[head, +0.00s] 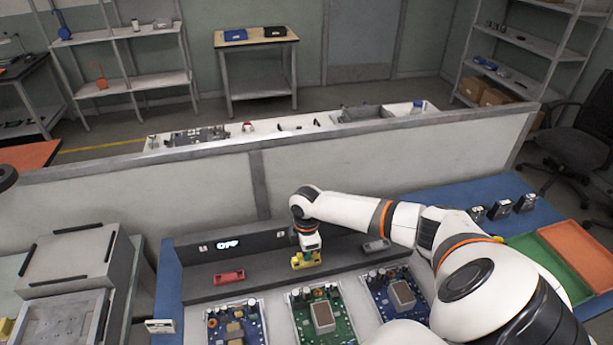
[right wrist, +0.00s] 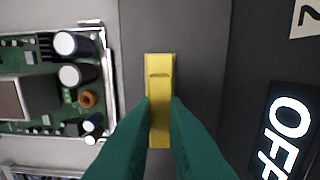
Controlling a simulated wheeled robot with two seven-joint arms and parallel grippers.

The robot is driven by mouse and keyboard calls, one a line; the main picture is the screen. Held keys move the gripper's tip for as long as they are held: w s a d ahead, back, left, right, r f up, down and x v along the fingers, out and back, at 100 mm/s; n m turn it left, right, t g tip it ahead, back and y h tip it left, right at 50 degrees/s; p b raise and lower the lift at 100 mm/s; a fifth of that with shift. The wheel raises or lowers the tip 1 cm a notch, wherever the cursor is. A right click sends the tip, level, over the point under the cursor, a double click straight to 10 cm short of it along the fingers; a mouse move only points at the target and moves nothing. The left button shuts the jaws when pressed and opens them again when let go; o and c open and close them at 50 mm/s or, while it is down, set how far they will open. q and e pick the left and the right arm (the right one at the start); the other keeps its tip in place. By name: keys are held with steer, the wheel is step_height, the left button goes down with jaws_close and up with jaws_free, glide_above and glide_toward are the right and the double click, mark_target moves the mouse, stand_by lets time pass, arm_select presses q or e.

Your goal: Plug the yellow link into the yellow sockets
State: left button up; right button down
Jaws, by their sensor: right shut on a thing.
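The yellow link (head: 298,262) is at the grey panel, behind the green circuit board. In the right wrist view the yellow link (right wrist: 159,70) is a long bar lying lengthwise between my fingers. My right gripper (head: 307,253) is above it with its green fingers (right wrist: 158,108) shut on its middle. I see no separate yellow sockets; whatever is under the link is hidden. I cannot tell whether the link is seated or just above the panel. My left gripper is not in view.
A red link (head: 229,277) and a grey link (head: 376,246) sit on the panel to either side. A display (head: 228,243) reads OFF. Circuit boards, including a green one (head: 322,313), stand in front. Green (head: 550,265) and orange (head: 580,248) trays are at the right.

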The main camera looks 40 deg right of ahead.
steer(key=shift+f, duration=0.35)
stand_by(0.3)
steer(key=c, duration=0.7)
jaws_free()
steer(key=shift+r, duration=0.15)
steer(key=shift+r+p, duration=3.4)
steer(key=shift+p, duration=0.1)
